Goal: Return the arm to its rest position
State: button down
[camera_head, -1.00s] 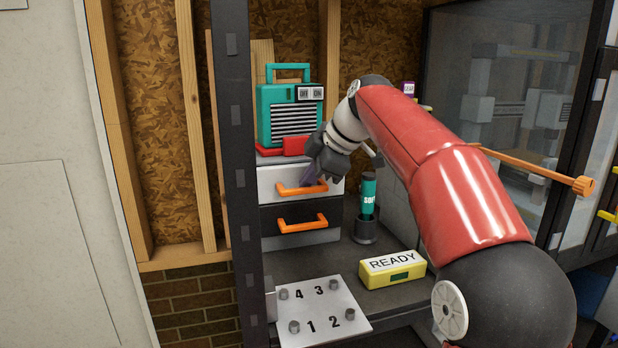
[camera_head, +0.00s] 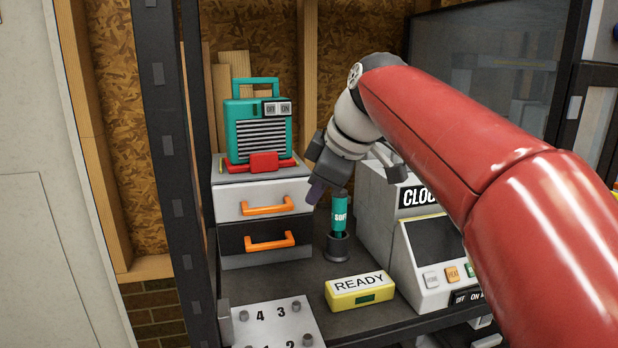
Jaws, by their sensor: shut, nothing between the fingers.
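My gripper (camera_head: 316,191) hangs at the end of my red arm, near the middle of the view. Its fingers are shut with nothing between them. It points down and to the left, just above and left of a teal tube (camera_head: 340,212) that stands in a dark round holder (camera_head: 337,247). In the picture the fingers lie right of the upper drawer's orange handle (camera_head: 267,205) and appear apart from it. Both drawers of the small cabinet look closed.
A teal device (camera_head: 250,132) with a red base stands on the cabinet (camera_head: 228,207). A yellow READY box (camera_head: 359,291), a clock machine (camera_head: 420,262) and a numbered plate (camera_head: 273,325) stand on the dark shelf. A dark post (camera_head: 170,150) rises at left.

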jog(key=s+d+f+m+h, duration=0.2)
jog(key=s+d+f+m, duration=0.5)
jog(key=s+f, duration=0.4)
jog(key=s+d+f+m+h, duration=0.2)
jog(key=s+d+f+m, duration=0.5)
jog(key=s+f, duration=0.4)
jog(key=shift+d+f+m+t, duration=0.2)
jog(key=shift+f+m+t, duration=0.1)
jog(key=shift+m, duration=0.4)
jog(key=shift+s, duration=0.1)
